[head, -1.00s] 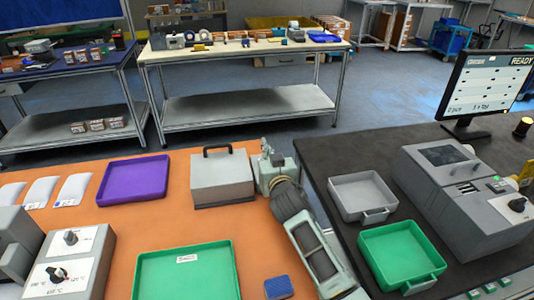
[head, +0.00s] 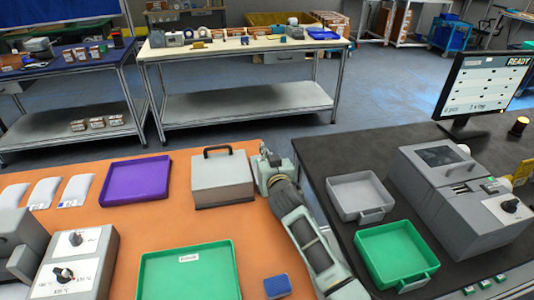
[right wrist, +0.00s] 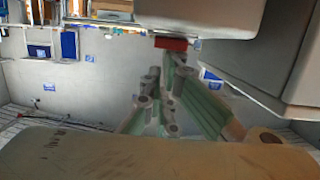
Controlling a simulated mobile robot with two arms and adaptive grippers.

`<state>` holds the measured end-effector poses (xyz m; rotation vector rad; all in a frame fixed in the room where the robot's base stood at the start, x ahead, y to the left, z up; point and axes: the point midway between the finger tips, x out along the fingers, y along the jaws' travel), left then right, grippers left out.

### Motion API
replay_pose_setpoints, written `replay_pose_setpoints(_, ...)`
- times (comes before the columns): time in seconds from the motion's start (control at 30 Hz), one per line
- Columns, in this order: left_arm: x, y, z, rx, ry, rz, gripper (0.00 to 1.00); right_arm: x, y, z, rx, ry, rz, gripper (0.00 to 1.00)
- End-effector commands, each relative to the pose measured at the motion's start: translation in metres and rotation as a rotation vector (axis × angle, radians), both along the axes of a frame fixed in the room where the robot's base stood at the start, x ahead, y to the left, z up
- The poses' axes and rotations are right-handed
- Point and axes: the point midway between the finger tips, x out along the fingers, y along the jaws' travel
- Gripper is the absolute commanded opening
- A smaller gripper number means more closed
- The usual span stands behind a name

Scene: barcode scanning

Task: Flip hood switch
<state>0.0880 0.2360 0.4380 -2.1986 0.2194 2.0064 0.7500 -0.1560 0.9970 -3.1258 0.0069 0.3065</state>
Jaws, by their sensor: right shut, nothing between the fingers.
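A grey box with a black top handle (head: 222,181), probably the hood, stands on the orange table. My right gripper (head: 264,160) is at the right side of this box, close to its wall. The head view does not show whether they touch. In the right wrist view my right gripper (right wrist: 153,92) has its fingers together with nothing between them. Just beyond the fingertips a small red part (right wrist: 171,44), possibly the switch, shows beside a pale grey housing (right wrist: 200,15). Its setting cannot be told. My left gripper is not in view.
A purple tray (head: 134,182) and a green tray (head: 188,273) lie on the orange table, with a blue pad (head: 277,286) near my right forearm. On the dark table to the right are a grey tray (head: 361,194), another green tray (head: 397,252) and a grey machine (head: 465,205).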

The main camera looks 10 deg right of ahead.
Motion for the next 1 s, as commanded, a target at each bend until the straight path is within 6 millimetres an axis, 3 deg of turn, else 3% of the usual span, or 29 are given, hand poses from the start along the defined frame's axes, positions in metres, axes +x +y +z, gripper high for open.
replay_pose_setpoints(0.33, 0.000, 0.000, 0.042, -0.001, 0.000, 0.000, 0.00, 0.010, -0.008, 0.050, 0.000, -0.002, -0.001, 0.00)
replay_pose_setpoints(0.4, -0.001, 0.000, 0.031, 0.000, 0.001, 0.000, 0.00, 0.000, -0.009, 0.043, 0.001, 0.000, -0.001, 0.00)
replay_pose_setpoints(0.8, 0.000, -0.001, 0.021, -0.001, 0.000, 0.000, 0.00, -0.060, -0.008, 0.067, 0.001, -0.002, 0.001, 0.00)
replay_pose_setpoints(1.0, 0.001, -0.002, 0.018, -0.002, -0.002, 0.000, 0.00, -0.078, -0.008, 0.075, 0.000, -0.002, 0.000, 0.00)
